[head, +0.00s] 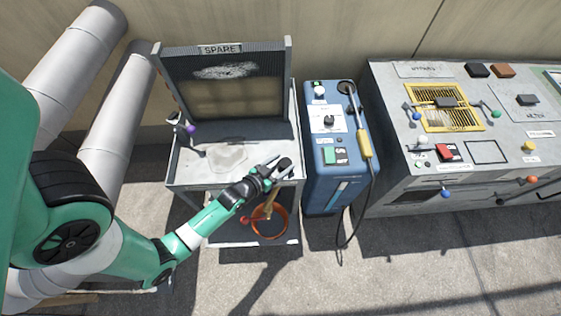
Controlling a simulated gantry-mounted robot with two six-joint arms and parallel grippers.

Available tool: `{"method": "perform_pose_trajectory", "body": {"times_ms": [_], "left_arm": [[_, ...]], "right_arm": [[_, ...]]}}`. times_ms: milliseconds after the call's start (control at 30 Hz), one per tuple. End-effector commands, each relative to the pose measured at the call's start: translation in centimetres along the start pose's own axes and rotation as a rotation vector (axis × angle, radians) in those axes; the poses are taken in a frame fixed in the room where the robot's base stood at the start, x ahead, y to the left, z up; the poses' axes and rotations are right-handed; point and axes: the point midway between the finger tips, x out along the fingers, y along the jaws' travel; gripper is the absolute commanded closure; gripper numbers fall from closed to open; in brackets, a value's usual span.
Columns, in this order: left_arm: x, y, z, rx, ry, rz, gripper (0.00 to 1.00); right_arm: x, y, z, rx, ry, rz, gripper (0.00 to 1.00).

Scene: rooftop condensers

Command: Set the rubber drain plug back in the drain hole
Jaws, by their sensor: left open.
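My left gripper (280,164) is open above the right front part of the grey tray (187,184) under the SPARE panel. Dark shapes show at its fingertips; I cannot tell whether any of them is the rubber drain plug. I cannot make out the plug or the drain hole for certain; the gripper and forearm cover part of the tray's front right. A pale wet patch (226,158) lies on the tray floor, left of the gripper. My right gripper is not in view.
The SPARE finned panel (225,84) stands at the tray's back. An orange bucket (284,225) stands below its front edge. A blue machine (326,190) with a yellow-handled wand (364,145) stands right of the tray. A grey bench (385,86) with parts is farther right.

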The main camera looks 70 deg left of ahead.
Motion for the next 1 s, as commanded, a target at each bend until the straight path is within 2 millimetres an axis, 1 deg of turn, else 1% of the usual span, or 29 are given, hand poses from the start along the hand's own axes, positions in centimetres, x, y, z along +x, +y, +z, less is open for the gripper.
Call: {"method": "perform_pose_trajectory", "body": {"times_ms": [33,167,267,367,533,567,667,700,833,1000], "left_arm": [[-0.1,0.2,1.3,0.007,-0.03,0.004,0.08],[-0.2,0.2,1.3,0.007,-0.031,0.004,0.08],[-0.8,0.1,1.2,0.006,-0.031,0.005,0.08],[-2.4,0.1,0.9,0.006,-0.031,0.004,0.08],[-6.4,-0.2,0.5,0.003,-0.024,0.002,0.08],[-7.0,-0.3,0.8,0.003,-0.022,0.001,0.08],[-9.1,-0.4,0.6,0.003,-0.016,0.001,0.08],[-9.7,-0.5,0.7,0.002,-0.013,-0.001,0.08],[-11.1,-0.6,0.2,0.004,-0.005,-0.001,0.08],[-11.5,-0.6,-0.1,0.005,-0.001,0.0,0.08]], "right_arm": [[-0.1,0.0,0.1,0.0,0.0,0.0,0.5],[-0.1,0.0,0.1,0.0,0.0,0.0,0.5],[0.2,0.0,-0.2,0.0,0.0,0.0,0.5],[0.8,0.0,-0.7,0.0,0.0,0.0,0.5],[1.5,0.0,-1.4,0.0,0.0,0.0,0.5],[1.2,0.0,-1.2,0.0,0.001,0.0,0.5],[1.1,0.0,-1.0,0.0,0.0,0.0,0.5],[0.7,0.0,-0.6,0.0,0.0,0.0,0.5],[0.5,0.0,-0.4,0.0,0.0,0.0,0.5],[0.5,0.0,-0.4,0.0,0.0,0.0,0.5]]}}
